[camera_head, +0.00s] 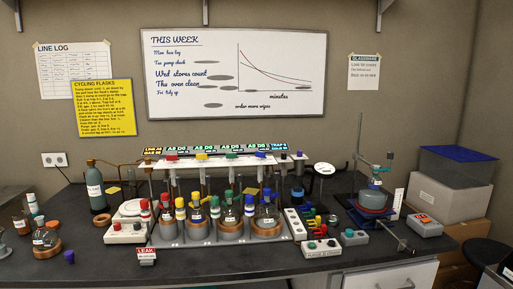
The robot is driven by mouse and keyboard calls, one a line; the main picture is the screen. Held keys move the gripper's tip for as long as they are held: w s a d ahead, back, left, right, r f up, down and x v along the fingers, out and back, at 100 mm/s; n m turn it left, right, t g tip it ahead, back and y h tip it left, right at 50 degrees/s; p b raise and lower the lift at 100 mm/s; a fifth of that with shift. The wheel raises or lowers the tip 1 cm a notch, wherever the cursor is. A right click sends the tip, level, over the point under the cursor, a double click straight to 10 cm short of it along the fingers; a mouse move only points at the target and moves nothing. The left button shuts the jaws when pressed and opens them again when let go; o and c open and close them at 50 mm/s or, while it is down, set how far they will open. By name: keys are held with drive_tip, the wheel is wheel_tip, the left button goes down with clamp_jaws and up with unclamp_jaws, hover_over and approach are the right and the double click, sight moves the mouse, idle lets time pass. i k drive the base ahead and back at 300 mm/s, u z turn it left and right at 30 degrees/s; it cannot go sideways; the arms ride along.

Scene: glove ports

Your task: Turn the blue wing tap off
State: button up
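A glass manifold (216,162) runs across the middle of the black bench. Coloured taps sit along its top: red (172,156), yellow (201,156), green (231,155) and a blue tap (258,155) toward the right end. The blue tap is small in this view. I cannot tell its wing shape or which way its handle points. My gripper is not in view, and nothing of my arm shows near the taps.
Below the manifold, several flasks with coloured collars stand in a row, with a flask (265,217) at the right. A grey gas bottle (97,196) stands left, and a retort stand (358,155) right. The front bench edge is mostly clear.

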sight(261, 155)
drive_tip(key=u, duration=0.35)
drive_tip(key=i, duration=0.8)
drive_tip(key=u, duration=0.65)
